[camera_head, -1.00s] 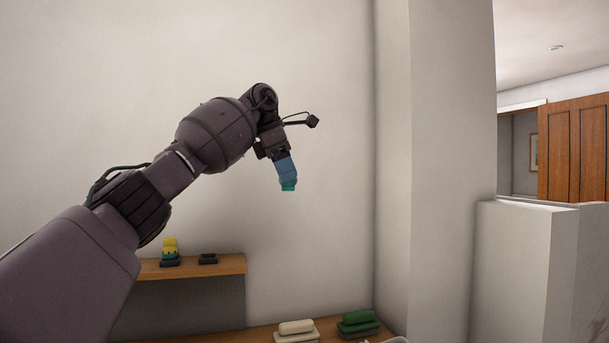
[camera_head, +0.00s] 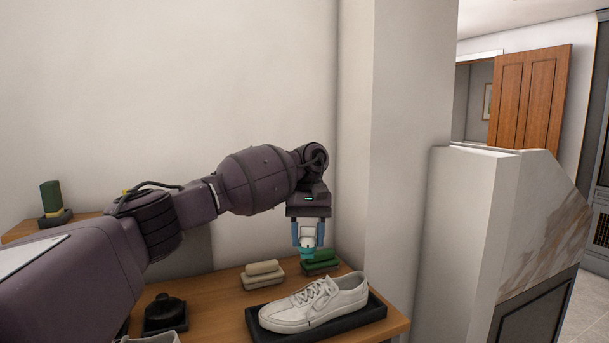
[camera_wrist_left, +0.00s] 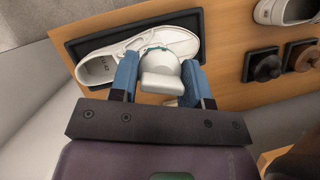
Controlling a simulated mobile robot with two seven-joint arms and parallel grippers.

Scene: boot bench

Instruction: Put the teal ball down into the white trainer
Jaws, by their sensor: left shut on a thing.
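The white trainer (camera_head: 338,300) stands on a dark tray (camera_head: 380,308) on the wooden bench. In the left wrist view the trainer (camera_wrist_left: 185,42) lies beyond the fingers, its opening (camera_wrist_left: 100,68) to the left of them. My left gripper (camera_head: 307,236) points down, shut on the teal ball (camera_head: 306,253), which shows teal below with a pale part above. In the left wrist view the ball (camera_wrist_left: 160,68) is mostly pale with a teal edge, between the blue fingers. It is held above the bench; its exact height over the trainer I cannot tell. My right gripper is not in view.
A cream block pair (camera_head: 262,274) and a green block (camera_head: 320,262) sit behind the trainer. A black round item (camera_head: 165,310) stands left on the bench. Another white shoe (camera_wrist_left: 290,10) shows at the wrist view's top right. A wall and pillar (camera_head: 400,120) rise close behind.

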